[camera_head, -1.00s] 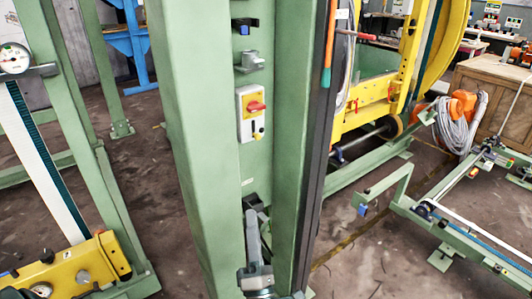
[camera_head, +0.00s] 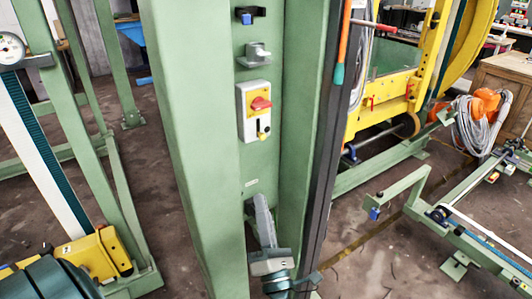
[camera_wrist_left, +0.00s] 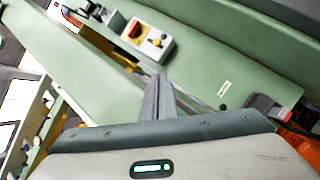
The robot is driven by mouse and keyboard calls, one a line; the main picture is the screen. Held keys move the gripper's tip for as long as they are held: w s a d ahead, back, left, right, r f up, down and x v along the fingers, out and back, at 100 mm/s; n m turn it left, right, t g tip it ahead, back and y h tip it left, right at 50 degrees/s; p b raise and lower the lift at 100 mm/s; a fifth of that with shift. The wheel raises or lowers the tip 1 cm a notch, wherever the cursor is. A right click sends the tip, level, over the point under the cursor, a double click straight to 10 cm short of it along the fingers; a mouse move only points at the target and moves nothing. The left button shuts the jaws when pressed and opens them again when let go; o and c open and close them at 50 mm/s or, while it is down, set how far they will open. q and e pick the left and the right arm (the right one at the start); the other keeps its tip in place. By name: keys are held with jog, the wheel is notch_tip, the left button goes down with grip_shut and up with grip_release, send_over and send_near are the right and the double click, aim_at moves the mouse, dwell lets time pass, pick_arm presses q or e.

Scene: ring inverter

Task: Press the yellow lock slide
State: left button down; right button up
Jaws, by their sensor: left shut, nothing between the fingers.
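The yellow lock slide (camera_head: 262,136) is a small yellow piece on the lower part of a grey switch box (camera_head: 243,126), under a red handle on a yellow plate. The box is fixed to the recessed face of a green column, and also shows at the top of the left wrist view (camera_wrist_left: 166,48). My left gripper (camera_head: 260,198) is below the box, its grey fingers shut, empty and pointing up. The fingertips (camera_wrist_left: 161,77) are apart from the box and the slide. My right gripper is in neither view.
The green column (camera_head: 190,150) has side walls flanking the recess. Above the box are a grey fitting (camera_head: 258,56) and a blue-and-black fitting (camera_head: 247,17). An orange-and-teal rod (camera_head: 341,45) hangs at the right edge. Yellow machinery (camera_head: 400,105) stands behind right.

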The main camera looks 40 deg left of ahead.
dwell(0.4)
pick_arm(q)
jog(key=p, duration=0.4)
send_near(261, 136)
jog(key=shift+w+a+r, duration=0.2)
jog(key=shift+w+a, duration=0.35)
jog(key=shift+a, duration=0.25)
jog(key=shift+w+a+r, duration=0.2)
jog(key=shift+w+a, duration=0.35)
jog(key=shift+a, duration=0.2)
jog(key=shift+w+a+r, duration=0.2)
jog(key=shift+w+a, duration=0.35)
jog(key=shift+a, duration=0.25)
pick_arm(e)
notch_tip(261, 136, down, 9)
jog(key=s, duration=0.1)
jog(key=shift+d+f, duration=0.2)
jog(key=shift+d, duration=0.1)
pick_arm(q)
jog(key=shift+b, duration=0.3)
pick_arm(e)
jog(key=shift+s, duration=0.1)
pick_arm(q)
jog(key=shift+r, duration=0.1)
